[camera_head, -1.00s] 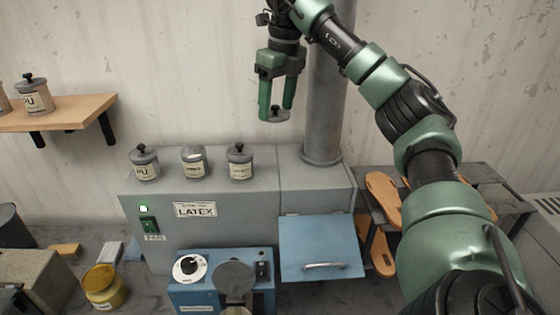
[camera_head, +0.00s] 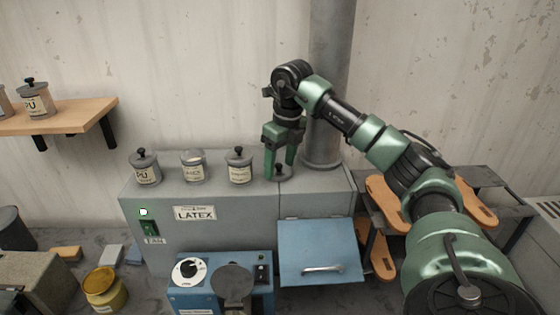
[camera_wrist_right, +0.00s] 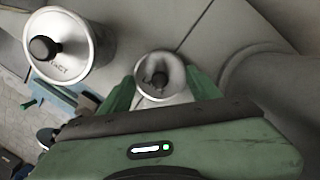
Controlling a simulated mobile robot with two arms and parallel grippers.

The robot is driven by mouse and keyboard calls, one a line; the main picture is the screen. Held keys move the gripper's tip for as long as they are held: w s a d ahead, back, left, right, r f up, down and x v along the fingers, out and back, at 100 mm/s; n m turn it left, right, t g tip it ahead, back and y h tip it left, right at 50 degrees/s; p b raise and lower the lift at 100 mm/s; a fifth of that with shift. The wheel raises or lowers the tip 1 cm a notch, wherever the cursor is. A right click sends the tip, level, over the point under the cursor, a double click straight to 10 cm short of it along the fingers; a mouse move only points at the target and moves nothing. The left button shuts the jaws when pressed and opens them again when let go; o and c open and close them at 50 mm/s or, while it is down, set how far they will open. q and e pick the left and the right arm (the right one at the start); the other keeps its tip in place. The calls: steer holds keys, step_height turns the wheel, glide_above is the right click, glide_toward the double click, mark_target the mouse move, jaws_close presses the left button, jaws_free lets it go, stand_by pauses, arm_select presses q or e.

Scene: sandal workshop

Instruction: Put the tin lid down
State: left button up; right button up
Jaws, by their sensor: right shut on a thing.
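My right gripper (camera_head: 280,165) is above the right part of the grey cabinet's top, pointing down. It is shut on the tin lid (camera_head: 281,175), a small grey disc with a dark knob. The lid is level, at or just above the cabinet top; I cannot tell whether it touches. In the right wrist view the lid (camera_wrist_right: 158,92) sits between the green fingers. The open tin (camera_head: 193,168), without a knobbed lid, stands between two lidded tins. My left gripper is not in view.
The lidded tin (camera_head: 239,168) stands just left of the gripper, and another lidded tin (camera_head: 146,169) is farther left. A grey pipe (camera_head: 325,130) rises close on the right. The cabinet (camera_head: 262,210) has bare top around the lid. Sandal soles (camera_head: 384,203) lie on a rack at right.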

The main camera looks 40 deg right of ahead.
steer(key=shift+f, duration=0.15)
steer(key=shift+f, duration=0.1)
steer(key=o, duration=1.3)
